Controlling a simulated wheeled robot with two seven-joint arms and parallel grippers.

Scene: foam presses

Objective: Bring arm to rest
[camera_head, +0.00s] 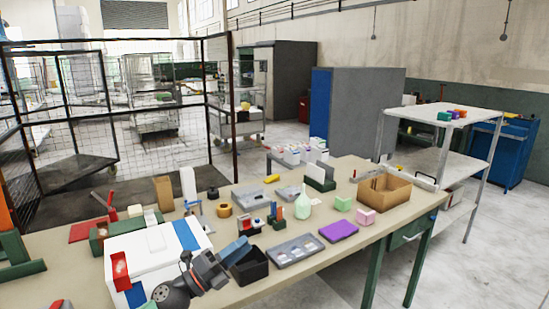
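My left gripper (226,262) shows at the bottom, left of the middle, at the end of my dark grey arm. It is over the front part of the workbench (320,232), between a white box (150,250) and a small black open bin (250,268). A blue flat piece (236,250) shows at its tip; I cannot tell whether it is part of the gripper or a separate thing. The fingers are too small and dark to tell open from shut. My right gripper is not in view.
A mesh cage (170,130) stands behind at left, a white shelf cart (440,155) at right.

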